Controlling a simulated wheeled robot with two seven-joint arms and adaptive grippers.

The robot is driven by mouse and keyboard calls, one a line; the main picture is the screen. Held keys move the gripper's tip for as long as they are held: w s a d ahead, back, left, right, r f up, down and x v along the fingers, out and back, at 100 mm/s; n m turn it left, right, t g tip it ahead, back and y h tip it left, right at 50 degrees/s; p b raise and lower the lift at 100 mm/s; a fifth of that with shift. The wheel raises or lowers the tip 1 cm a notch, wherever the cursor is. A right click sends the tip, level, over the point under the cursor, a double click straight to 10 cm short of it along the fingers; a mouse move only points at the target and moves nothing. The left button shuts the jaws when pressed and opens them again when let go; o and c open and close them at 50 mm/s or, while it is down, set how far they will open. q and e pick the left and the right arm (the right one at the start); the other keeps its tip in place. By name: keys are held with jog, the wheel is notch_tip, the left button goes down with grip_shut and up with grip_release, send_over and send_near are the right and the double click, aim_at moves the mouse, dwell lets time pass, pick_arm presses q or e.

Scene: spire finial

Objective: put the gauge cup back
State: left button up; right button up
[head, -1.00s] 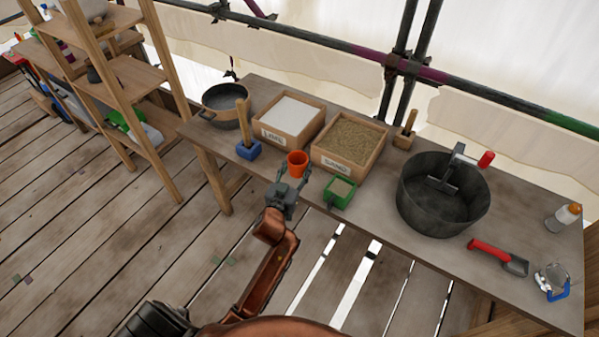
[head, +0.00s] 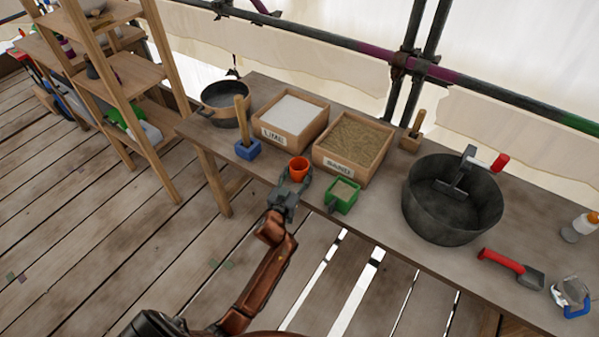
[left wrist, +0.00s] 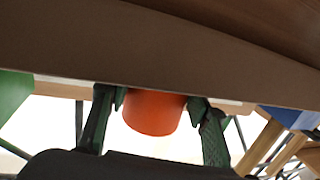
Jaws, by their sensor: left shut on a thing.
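The orange gauge cup (head: 299,167) is at the front edge of the bench, in front of the lime and sand boxes. It also shows in the left wrist view (left wrist: 153,112), between the two fingers. My left gripper (head: 295,182) reaches in from the front and is shut on the cup, one finger on each side. In the left wrist view the gripper (left wrist: 155,103) has its fingers against the cup's sides. Whether the cup's base touches the bench is hard to tell. My right gripper is not in view.
A green box-shaped scoop (head: 342,195) stands close right of the cup. A blue block with a wooden handle (head: 247,149) stands to the left. Behind are the lime box (head: 268,135) and sand box (head: 340,168). A dark bucket (head: 450,215) is farther right.

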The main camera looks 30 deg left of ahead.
aim_at(295, 177)
pick_arm(q)
jog(key=shift+f, duration=0.15)
jog(key=o, duration=1.1)
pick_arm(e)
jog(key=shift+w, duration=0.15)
pick_arm(q)
jog(key=shift+o, duration=0.2)
jog(key=shift+r, duration=0.2)
jog(key=p+v, duration=0.1)
jog(key=v, duration=0.4)
jog(key=p+v, duration=0.1)
jog(key=v, duration=0.6)
jog(key=shift+p, duration=0.3)
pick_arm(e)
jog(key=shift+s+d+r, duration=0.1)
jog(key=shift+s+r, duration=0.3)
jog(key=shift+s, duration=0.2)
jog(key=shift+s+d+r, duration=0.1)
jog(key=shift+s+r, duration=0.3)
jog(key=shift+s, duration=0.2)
